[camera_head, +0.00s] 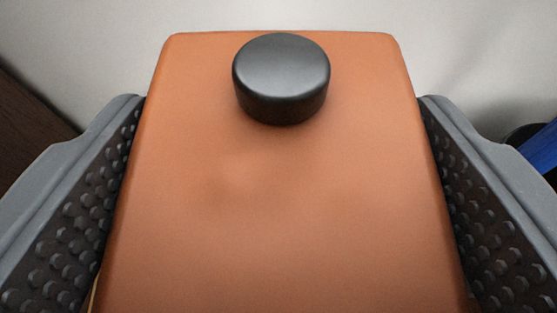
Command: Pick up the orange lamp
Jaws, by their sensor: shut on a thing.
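The orange lamp (280,200) fills the middle of the head camera view. It shows as a broad orange block with rounded corners and a round black knob (281,80) near its far edge. My gripper (282,110) has its two grey fingers with dark studded pads against the left and right sides of the lamp. It is shut on the lamp. The lower part of the lamp runs out of the picture, and what lies under it is hidden.
A pale, plain surface (470,50) lies behind the lamp. A dark brown wooden thing (30,125) is at the left edge. A blue and black object (540,143) shows partly at the right edge, behind the right finger.

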